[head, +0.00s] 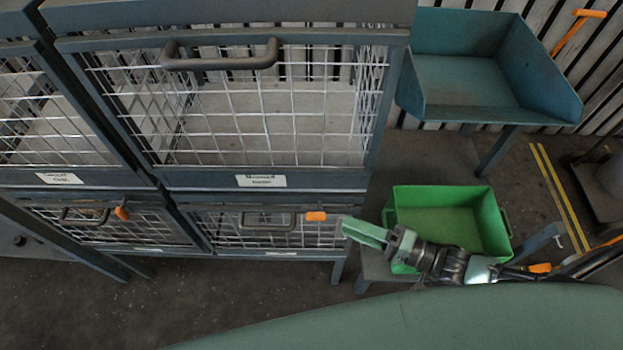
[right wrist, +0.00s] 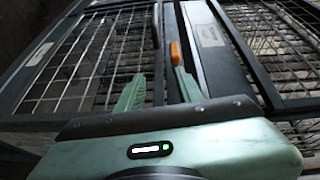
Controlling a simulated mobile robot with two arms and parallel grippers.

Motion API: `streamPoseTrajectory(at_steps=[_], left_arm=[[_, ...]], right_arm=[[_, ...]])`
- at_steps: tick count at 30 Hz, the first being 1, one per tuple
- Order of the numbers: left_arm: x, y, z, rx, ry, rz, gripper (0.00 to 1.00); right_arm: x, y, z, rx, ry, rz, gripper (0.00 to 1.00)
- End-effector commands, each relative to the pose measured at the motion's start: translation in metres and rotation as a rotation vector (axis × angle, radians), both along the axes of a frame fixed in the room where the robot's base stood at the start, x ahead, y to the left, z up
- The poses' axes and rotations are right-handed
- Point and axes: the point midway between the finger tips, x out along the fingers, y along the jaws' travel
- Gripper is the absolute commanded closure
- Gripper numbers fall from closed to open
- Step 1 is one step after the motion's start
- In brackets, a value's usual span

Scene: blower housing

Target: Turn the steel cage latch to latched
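A wire-mesh cage at lower middle has an orange latch handle (head: 315,216) on its upper front, lying roughly level, just right of a dark pull bar (head: 268,221). A second orange latch (head: 121,212) is on the lower left cage. The labels are too small to read, so I cannot tell which cage is the steel one. My right gripper (head: 346,229) is just right of the middle latch. In the right wrist view its green fingers (right wrist: 158,78) stand apart, with an orange handle (right wrist: 175,52) by the right fingertip; contact is unclear. My left gripper is out of view.
A large upper mesh cage (head: 265,180) with a thick handle (head: 220,59) stands above. A green bin (head: 440,193) sits right of the cages, behind my right arm. A blue-grey open tray (head: 465,80) is at upper right. Bare floor shows at lower left.

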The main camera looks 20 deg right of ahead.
Motion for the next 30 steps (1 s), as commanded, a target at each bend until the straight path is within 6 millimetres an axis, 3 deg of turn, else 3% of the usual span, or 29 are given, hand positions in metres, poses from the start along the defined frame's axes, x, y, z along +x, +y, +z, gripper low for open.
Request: streamPoseTrajectory(at_steps=[1, 5, 13, 21, 30], left_arm=[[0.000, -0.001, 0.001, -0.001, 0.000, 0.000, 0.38], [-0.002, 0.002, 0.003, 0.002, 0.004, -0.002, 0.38], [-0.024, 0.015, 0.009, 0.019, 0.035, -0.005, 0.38], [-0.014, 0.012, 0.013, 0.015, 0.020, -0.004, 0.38], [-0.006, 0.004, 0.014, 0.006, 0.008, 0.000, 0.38]], right_arm=[[-0.006, 0.004, 0.010, 0.041, 0.019, 0.019, 0.64], [-0.005, 0.012, 0.020, 0.087, 0.036, 0.034, 0.64], [0.023, 0.044, 0.021, 0.083, 0.034, 0.032, 0.64], [0.039, 0.066, 0.018, 0.080, 0.035, 0.032, 0.64], [0.041, 0.067, 0.017, 0.078, 0.035, 0.032, 0.66]])
